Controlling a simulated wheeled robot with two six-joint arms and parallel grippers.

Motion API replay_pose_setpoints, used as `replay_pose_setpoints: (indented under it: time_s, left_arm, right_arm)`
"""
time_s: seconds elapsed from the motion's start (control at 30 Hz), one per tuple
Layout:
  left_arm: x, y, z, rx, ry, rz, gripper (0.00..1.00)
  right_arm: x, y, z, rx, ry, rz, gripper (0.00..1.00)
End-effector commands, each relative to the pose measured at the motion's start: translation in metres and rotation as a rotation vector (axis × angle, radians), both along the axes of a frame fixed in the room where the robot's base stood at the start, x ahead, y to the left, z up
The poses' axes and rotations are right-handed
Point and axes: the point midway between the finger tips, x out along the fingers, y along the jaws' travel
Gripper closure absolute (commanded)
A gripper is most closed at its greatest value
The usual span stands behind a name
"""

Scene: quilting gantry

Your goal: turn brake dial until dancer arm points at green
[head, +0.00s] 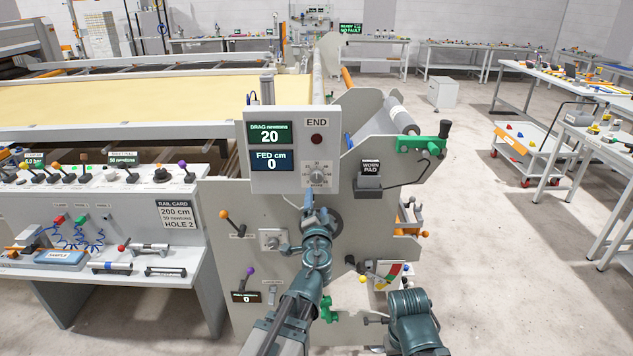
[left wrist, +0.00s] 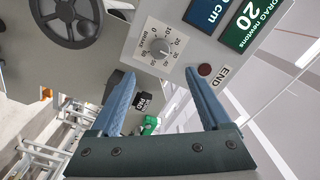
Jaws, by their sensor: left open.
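The brake dial (head: 317,176) is a pale round knob with a numbered scale on the grey END panel (head: 262,185). It also shows in the left wrist view (left wrist: 157,53), just beyond the fingertips. My left gripper (head: 309,197) is just below the dial in the head view; in the left wrist view its jaws (left wrist: 160,76) are apart with nothing between them. A gauge card with red, green and yellow areas (head: 393,271) is low on the machine's side; where the dancer arm points is too small to tell. Of my right arm only links show, at the bottom.
The drag display (head: 269,133) reads 20 and the fed display (head: 271,161) reads 0. A dark handwheel (head: 329,221) sits below the panel, near my left wrist. A green crank (head: 424,146) juts out at right.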

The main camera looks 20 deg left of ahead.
Motion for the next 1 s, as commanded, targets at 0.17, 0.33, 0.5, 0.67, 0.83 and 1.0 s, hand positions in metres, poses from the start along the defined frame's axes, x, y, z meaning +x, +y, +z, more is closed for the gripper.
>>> replay_pose_setpoints:
  time_s: [0.17, 0.33, 0.5, 0.67, 0.83, 1.0]
  left_arm:
    - [0.027, 0.008, 0.000, 0.000, 0.001, 0.003, 0.19]
    - [0.060, 0.017, 0.000, 0.000, 0.000, 0.002, 0.19]
    - [0.094, 0.027, 0.000, 0.000, 0.000, 0.002, 0.19]
    - [0.116, 0.034, 0.000, 0.000, 0.001, 0.002, 0.19]
    - [0.122, 0.037, 0.000, 0.000, 0.000, 0.002, 0.19]
    - [0.121, 0.037, 0.000, 0.000, 0.001, 0.002, 0.19]
  right_arm:
    - [0.000, 0.000, 0.000, 0.000, 0.000, 0.000, 1.00]
    - [0.000, 0.000, 0.000, 0.000, 0.000, 0.000, 1.00]
    - [0.000, 0.000, 0.000, 0.000, 0.000, 0.000, 1.00]
    - [0.000, 0.000, 0.000, 0.000, 0.000, 0.000, 1.00]
    - [0.000, 0.000, 0.000, 0.000, 0.000, 0.000, 1.00]
    - [0.000, 0.000, 0.000, 0.000, 0.000, 0.000, 1.00]
